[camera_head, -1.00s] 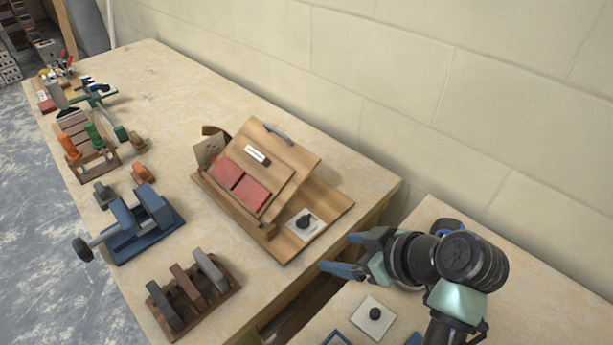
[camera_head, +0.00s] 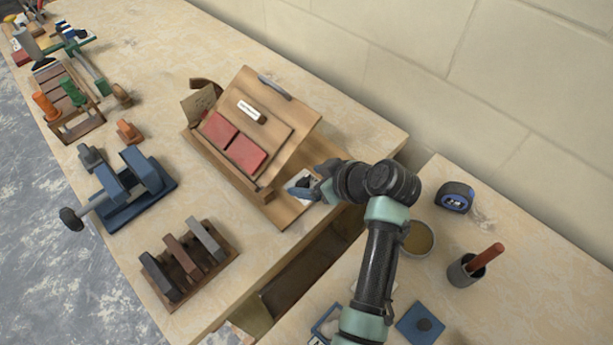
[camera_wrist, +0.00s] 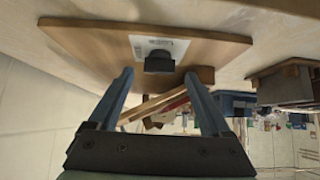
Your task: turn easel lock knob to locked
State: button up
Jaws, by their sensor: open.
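The wooden easel (camera_head: 290,104) stands on a flat wooden base on the left bench, with two red tiles (camera_head: 236,143) on its slope. The easel lock knob is a dark knob on a pale plate at the base's right corner. In the head view my gripper (camera_head: 302,190) is over this plate and hides most of the knob. In the wrist view the black knob (camera_wrist: 159,62) and its white plate (camera_wrist: 160,46) show ahead, between and beyond the fingertips. My gripper (camera_wrist: 162,76) is open and empty, with a finger to each side of the knob's line. Contact cannot be told.
A blue vise (camera_head: 132,188) and a rack of dark bars (camera_head: 190,262) are left of the easel. A gap separates the two benches. A tape measure (camera_head: 455,197), a round tub (camera_head: 417,239) and a cup with a red handle (camera_head: 467,270) stand on the right bench.

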jog(key=shift+x, duration=0.85)
grip_shut()
